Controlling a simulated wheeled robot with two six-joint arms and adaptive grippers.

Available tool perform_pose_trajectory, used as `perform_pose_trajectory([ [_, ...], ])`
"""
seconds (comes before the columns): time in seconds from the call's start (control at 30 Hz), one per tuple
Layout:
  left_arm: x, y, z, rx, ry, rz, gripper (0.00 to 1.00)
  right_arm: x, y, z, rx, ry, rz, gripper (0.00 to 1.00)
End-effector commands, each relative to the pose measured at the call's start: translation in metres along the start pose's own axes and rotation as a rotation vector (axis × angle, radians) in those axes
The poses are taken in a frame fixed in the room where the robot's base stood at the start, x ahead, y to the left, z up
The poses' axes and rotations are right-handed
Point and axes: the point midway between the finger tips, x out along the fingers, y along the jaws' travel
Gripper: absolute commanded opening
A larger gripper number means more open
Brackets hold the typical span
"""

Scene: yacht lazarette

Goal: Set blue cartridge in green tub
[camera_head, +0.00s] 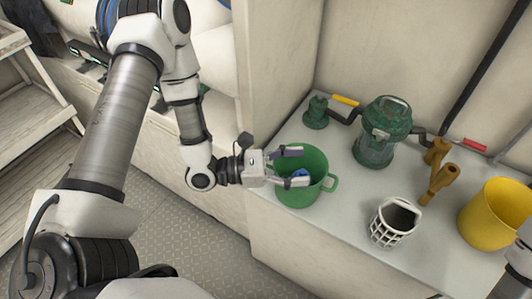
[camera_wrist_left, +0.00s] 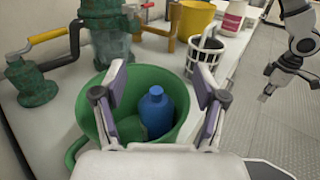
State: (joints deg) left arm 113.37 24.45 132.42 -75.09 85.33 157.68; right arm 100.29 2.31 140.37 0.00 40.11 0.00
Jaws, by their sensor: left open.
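The green tub (camera_head: 303,195) stands on the pale counter near its left end, with a handle on its right side. The blue cartridge (camera_wrist_left: 157,113) is inside the tub, roughly upright with its cap up; its lower end is hidden. In the head view only a small blue patch of the cartridge (camera_head: 300,173) shows between the fingers. My left gripper (camera_head: 298,167) is open over the tub, its fingers spread to either side of the cartridge with gaps visible in the left wrist view. My right gripper (camera_wrist_left: 266,96) hangs away from the counter, small, its jaws unclear.
Behind the tub stand a green strainer housing (camera_head: 376,140) and a small green fitting (camera_head: 316,113) with a yellow-handled valve. To the right are a white basket (camera_head: 383,233), a brown fitting (camera_head: 440,185) and a yellow bucket (camera_head: 493,217). Bare counter (camera_head: 340,210) lies between tub and basket.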

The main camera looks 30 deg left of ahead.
Motion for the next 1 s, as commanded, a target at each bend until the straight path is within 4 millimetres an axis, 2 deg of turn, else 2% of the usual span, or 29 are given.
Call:
perform_pose_trajectory([
  [0.3, -0.061, 0.002, 0.004, -0.002, -0.006, 0.007, 0.72, -0.013, 0.0, 0.0, 0.0, 0.0, 0.0, 0.0],
  [0.53, -0.096, 0.001, 0.003, 0.0, -0.005, 0.004, 0.72, -0.028, 0.0, 0.0, 0.0, 0.0, 0.0, 0.0],
  [0.7, -0.104, -0.001, 0.0, 0.001, -0.002, 0.0, 0.72, -0.029, 0.0, 0.0, -0.001, 0.0, 0.0, 0.0],
  [0.83, -0.102, -0.001, -0.005, 0.031, 0.023, 0.001, 0.72, -0.029, 0.0, 0.0, 0.0, 0.0, 0.0, 0.0],
  [0.93, -0.092, 0.0, -0.024, 0.159, 0.123, 0.007, 0.72, -0.029, 0.0, 0.0, 0.0, 0.0, 0.0, 0.0],
  [1.0, -0.085, -0.001, -0.046, 0.307, 0.242, -0.007, 0.72, -0.029, 0.0, 0.0, 0.0, -0.001, 0.0, 0.0],
])
